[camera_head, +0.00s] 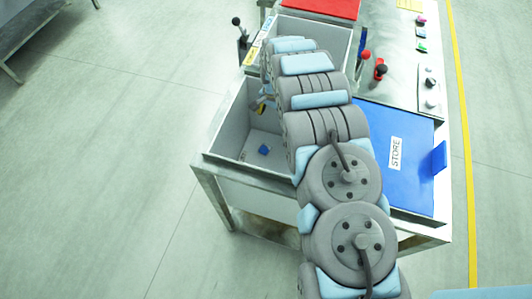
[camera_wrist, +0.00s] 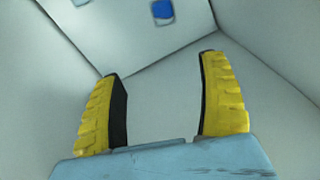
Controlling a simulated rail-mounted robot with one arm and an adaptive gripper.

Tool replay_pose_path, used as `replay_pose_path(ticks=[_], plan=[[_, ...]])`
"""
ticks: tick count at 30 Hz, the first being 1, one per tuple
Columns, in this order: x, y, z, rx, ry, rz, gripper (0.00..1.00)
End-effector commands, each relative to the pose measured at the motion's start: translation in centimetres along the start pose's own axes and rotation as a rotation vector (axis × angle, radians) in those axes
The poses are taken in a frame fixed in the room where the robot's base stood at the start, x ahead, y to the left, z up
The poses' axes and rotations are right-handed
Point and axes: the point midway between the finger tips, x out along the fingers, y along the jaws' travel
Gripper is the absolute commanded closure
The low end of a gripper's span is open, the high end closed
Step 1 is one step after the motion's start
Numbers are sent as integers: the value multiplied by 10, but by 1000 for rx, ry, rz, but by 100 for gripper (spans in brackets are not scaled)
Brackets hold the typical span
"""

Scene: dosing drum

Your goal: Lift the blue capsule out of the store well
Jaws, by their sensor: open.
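The blue capsule (camera_head: 264,150) lies on the floor of the open grey store well (camera_head: 222,118), near its front part. In the wrist view the blue capsule (camera_wrist: 162,11) shows at the top edge, beyond my fingertips and partly cut off by the frame. My gripper (camera_wrist: 160,68) is open and empty, with its two yellow and black fingers apart. In the head view my gripper (camera_head: 263,104) is mostly hidden by my arm, with a bit of yellow showing inside the well. The gripper and the capsule are apart.
A blue lid marked STORE (camera_head: 405,150) lies to the right of the well. A red lid (camera_head: 320,8) is at the back. Black and red knobbed levers (camera_head: 380,70) and several small buttons (camera_head: 430,82) stand on the bench top. The well's walls surround my gripper.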

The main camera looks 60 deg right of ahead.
Motion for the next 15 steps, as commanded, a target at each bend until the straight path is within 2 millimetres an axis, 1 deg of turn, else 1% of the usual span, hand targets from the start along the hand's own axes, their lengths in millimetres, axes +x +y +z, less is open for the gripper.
replay_pose_path(ticks=[1,6,9,15], plan=[[16,-2,4,-1,0,4,25],[36,-7,19,0,-2,15,25],[42,-10,24,3,-1,17,25],[46,-11,29,5,0,20,25]])
